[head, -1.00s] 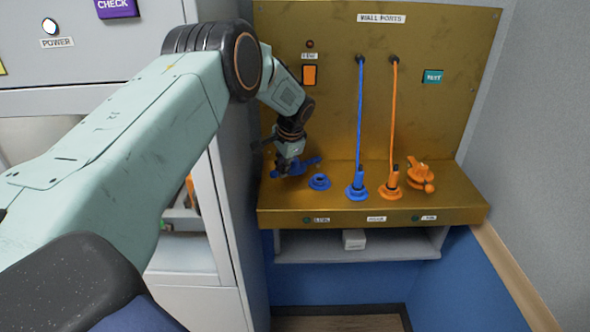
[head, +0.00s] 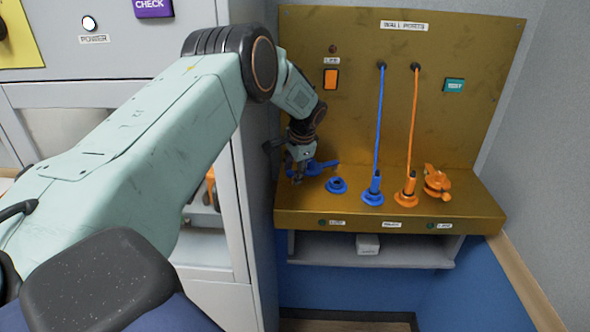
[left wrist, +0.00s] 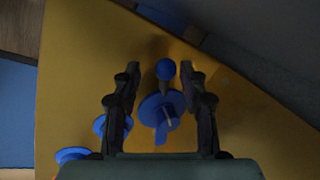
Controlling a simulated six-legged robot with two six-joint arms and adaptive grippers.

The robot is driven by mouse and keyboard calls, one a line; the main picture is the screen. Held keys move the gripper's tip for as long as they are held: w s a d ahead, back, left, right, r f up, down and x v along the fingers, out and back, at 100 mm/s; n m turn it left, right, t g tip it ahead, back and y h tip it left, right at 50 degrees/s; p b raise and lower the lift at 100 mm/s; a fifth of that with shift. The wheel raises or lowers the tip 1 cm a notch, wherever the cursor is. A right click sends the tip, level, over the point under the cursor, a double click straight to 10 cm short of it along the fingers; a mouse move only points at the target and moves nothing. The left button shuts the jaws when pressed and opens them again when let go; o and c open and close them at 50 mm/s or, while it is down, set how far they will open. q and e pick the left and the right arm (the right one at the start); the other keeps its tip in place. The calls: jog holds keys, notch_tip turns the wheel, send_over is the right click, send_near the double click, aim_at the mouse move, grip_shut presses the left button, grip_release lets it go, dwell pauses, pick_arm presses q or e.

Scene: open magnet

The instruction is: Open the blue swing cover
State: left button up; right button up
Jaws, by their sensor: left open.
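The blue swing cover (head: 326,165) sits at the left end of the brass ledge, partly hidden behind my left gripper (head: 298,172). Its handle points right in the head view. In the left wrist view the cover shows as a blue disc (left wrist: 152,111) with a round blue knob (left wrist: 165,69). The left gripper (left wrist: 160,71) is open, with one finger on each side of the knob and disc. Gaps show between the fingers and the knob; I cannot tell its height above the cover. The right gripper is not in view.
An empty blue port ring (head: 336,185) is just right of the cover. A blue plug (head: 374,187) and an orange plug (head: 407,189) with cords stand farther right, then an orange cover (head: 437,181). A grey cabinet (head: 252,200) stands close on the left.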

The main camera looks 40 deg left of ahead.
pick_arm(q)
jog(key=shift+w+d, duration=0.3)
jog(key=shift+w, duration=0.2)
jog(key=shift+w+d+r, duration=0.1)
jog(key=shift+w+d, duration=0.05)
jog(key=s+v, duration=0.1)
jog(key=v, duration=1)
jog(key=shift+r, duration=0.35)
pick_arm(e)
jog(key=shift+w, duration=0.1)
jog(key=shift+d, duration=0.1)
pick_arm(q)
jog(key=shift+w+f, duration=0.1)
jog(key=shift+w, duration=0.15)
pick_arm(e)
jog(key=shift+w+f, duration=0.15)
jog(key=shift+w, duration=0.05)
pick_arm(q)
jog(key=shift+s, duration=0.1)
